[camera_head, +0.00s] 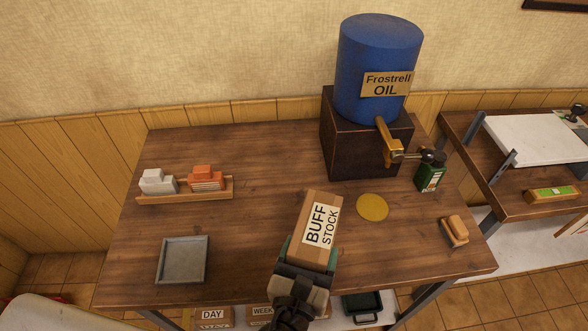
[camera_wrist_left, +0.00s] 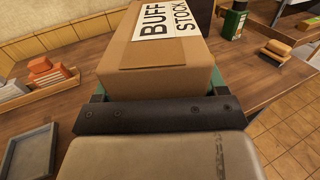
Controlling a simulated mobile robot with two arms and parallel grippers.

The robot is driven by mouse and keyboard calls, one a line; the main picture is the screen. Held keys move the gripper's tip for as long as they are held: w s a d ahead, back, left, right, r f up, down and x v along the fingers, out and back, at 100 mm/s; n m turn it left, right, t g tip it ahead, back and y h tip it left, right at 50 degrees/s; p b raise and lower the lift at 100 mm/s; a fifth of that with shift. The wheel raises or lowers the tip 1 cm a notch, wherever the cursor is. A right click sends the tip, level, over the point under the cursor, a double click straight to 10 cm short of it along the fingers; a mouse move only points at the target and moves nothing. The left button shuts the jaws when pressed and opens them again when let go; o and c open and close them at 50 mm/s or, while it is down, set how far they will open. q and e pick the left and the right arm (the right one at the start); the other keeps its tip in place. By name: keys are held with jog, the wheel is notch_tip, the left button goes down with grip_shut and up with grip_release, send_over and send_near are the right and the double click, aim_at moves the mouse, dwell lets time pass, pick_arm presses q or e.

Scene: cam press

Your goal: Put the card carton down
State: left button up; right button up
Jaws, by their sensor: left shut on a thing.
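The card carton (camera_head: 317,222) is a brown box with a white label reading "BUFF STOCK". My left gripper (camera_head: 308,258) is shut on the carton, holding it over the front middle of the wooden table (camera_head: 255,225). The carton fills the upper middle of the left wrist view (camera_wrist_left: 165,45), with the gripper's green fingers (camera_wrist_left: 158,92) at its near sides. The carton's underside is hidden, so I cannot tell whether it touches the table. My right gripper is not in view.
A grey square tray (camera_head: 183,260) is at front left, a wooden tray (camera_head: 215,189) with white and orange blocks behind it. A yellow disc (camera_head: 372,207) lies right of the carton.

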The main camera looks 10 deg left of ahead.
pick_arm(q)
jog(key=a+f+b, duration=0.2)
jog(key=a, duration=0.1)
jog(key=w+a+f+b, duration=0.1)
jog(key=a+f+b, duration=0.1)
jog(key=a, duration=0.2)
jog(key=w+a+f+b, duration=0.1)
jog(key=a+f+b, duration=0.1)
jog(key=a+b, duration=0.1)
jog(key=shift+w+a+f, duration=0.15)
jog(key=shift+a+f, duration=0.15)
jog(key=shift+a, duration=0.3)
notch_tip(320, 180, down, 4)
jog(key=b, duration=0.4)
jog(key=shift+b, duration=0.3)
jog(key=shift+r, duration=0.1)
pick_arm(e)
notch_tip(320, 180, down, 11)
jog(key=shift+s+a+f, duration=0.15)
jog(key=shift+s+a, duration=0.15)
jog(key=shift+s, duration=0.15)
